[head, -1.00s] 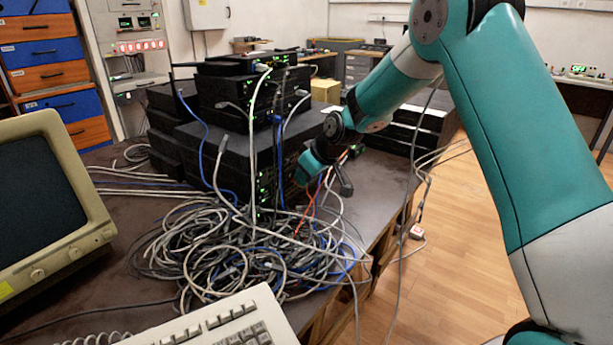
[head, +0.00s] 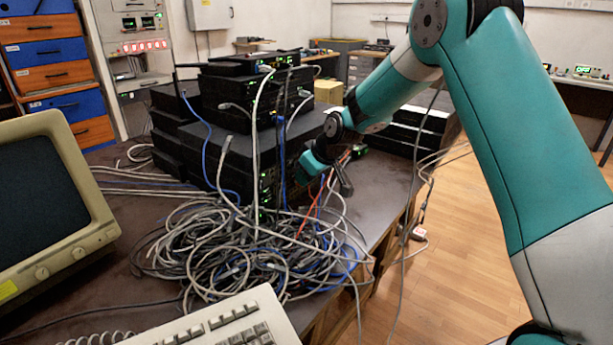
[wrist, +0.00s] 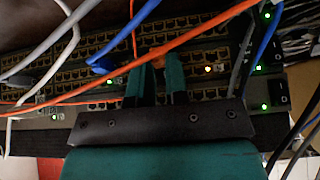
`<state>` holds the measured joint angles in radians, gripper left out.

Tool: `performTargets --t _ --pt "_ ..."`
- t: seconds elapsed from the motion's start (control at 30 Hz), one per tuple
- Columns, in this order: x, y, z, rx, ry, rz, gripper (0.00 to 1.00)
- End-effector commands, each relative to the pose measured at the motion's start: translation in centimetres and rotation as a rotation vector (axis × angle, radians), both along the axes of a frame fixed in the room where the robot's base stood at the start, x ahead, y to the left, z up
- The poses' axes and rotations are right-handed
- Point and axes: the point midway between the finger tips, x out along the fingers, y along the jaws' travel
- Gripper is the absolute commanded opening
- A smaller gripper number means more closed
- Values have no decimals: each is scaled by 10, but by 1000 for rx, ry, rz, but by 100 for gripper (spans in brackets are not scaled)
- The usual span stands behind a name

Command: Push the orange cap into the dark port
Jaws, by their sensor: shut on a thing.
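My gripper (wrist: 158,64) reaches the port rows of the black network switch (wrist: 100,65) in the wrist view. Its two teal fingers are close together and shut on a small orange piece, the orange cap (wrist: 158,55), at their tips. The fingers and an orange cable hide much of the cap, and I cannot tell whether it touches a port. I cannot single out the dark port among the many ports around the fingertips. In the head view my teal wrist is at the right front of the switch stack (head: 235,150), and the fingertips are hidden.
An orange cable (wrist: 75,91) crosses the view close to my fingers. Blue (wrist: 115,55) and grey cables hang over the ports. A cable tangle (head: 250,245) covers the table (head: 110,265) below the stack. A monitor (head: 100,215) and keyboard (head: 225,325) stand in front.

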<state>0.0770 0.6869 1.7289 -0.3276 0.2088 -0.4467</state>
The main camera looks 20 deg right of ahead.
Motion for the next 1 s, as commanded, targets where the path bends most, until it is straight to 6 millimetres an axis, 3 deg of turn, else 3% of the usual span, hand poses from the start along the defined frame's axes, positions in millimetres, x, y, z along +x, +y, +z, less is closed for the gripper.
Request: performTargets --t 0.37,0.4,0.5,0.83,1.0 --pt "5 3 0 0 0 0 0" --pt "5 3 0 0 0 0 24" --pt "5 3 0 0 0 0 44" --pt "3 2 3 0 0 0 44" --pt "-8 -5 24 0 -3 -1 44"
